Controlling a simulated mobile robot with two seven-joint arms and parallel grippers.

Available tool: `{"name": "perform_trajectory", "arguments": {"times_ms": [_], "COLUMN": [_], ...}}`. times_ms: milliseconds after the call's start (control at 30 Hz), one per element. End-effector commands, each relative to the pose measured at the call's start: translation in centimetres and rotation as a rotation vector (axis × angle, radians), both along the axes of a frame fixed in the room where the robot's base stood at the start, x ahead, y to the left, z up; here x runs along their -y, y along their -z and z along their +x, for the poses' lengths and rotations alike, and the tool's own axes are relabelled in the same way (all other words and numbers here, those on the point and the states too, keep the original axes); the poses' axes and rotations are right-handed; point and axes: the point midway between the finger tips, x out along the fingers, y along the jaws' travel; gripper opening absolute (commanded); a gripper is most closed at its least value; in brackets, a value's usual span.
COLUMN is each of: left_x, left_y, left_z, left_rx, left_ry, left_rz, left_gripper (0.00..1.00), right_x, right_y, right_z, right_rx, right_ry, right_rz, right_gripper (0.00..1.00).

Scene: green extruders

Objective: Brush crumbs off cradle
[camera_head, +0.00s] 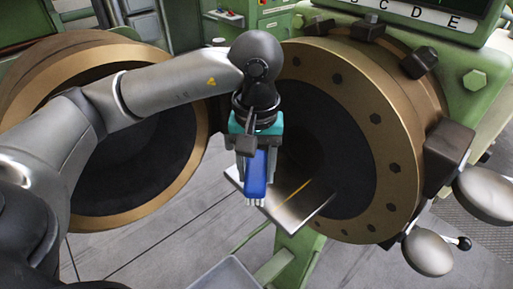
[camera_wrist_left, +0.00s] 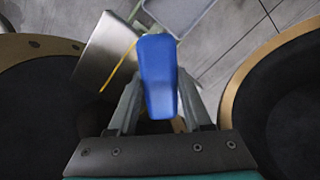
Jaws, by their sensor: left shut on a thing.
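My left gripper (camera_head: 257,150) is shut on a blue brush (camera_head: 256,176) with pale bristles pointing down. In the left wrist view, the blue brush (camera_wrist_left: 159,72) sits between the two fingers of the gripper (camera_wrist_left: 160,105). A shiny metal plate with a yellow line, which looks like the cradle (camera_head: 301,207), lies below and right of the brush. It also shows in the wrist view as the cradle plate (camera_wrist_left: 103,52), left of the brush. The brush overlaps its edge in view; I cannot tell whether the bristles touch it. I cannot make out crumbs.
A large bronze-rimmed round opening (camera_head: 376,150) stands right of the gripper, with dark clamps and pale knobs (camera_head: 428,252). Another ring (camera_head: 190,165) stands left, behind my arm. A grey tray (camera_head: 228,274) sits below. Green machinery (camera_head: 470,80) fills the upper right.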

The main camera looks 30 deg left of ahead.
Motion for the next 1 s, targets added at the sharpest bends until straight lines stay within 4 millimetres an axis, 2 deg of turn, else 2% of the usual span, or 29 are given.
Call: {"name": "perform_trajectory", "arguments": {"times_ms": [33,433,1000], "left_x": [0.0,0.3,0.3], "left_y": [-0.8,-4.2,-4.5], "left_z": [0.0,-0.3,-0.3], "left_rx": [0.002,0.001,0.001], "left_ry": [-0.001,-0.013,-0.016], "left_rz": [0.000,0.000,0.000], "left_gripper": [0.00,0.00,0.00], "right_x": [0.2,0.4,0.4], "right_y": [-0.5,-2.4,-2.4], "right_z": [0.2,0.2,-0.1], "right_rx": [0.003,0.003,-0.001], "right_ry": [-0.001,-0.002,-0.002], "right_rz": [-0.003,-0.005,-0.005], "right_gripper": [0.50,0.50,0.50]}}
